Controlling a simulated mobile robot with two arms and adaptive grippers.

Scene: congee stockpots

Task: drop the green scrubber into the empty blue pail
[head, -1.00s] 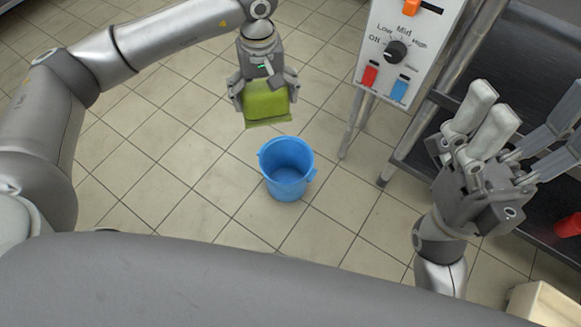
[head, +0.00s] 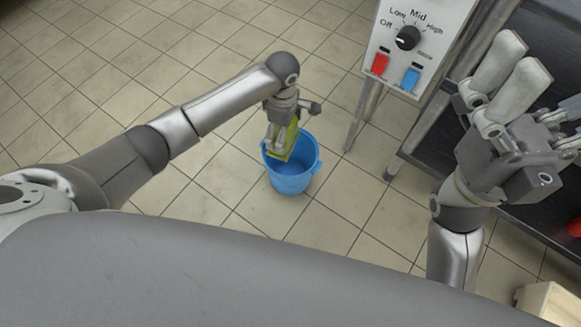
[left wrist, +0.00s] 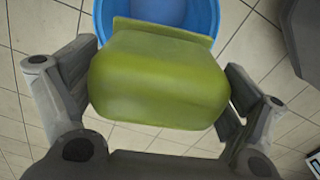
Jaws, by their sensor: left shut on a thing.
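The green scrubber (head: 291,142) is held in my left gripper (head: 283,140), over the left part of the blue pail's opening in the head view. The blue pail (head: 291,183) stands upright on the floor, and the part of its inside that shows is empty. In the left wrist view the scrubber (left wrist: 160,82) sits between both fingers of my left gripper (left wrist: 155,95), with the pail (left wrist: 205,14) behind it at the top. I cannot tell if the scrubber is below the rim. My right gripper (head: 535,105) is open and empty at the right.
A white control panel (head: 415,45) with a dial and red and blue switches stands on metal legs (head: 362,115) right of the pail. A dark shelf (head: 545,215) lies behind my right gripper. A cream box (head: 548,300) is at lower right. Tiled floor left of the pail is clear.

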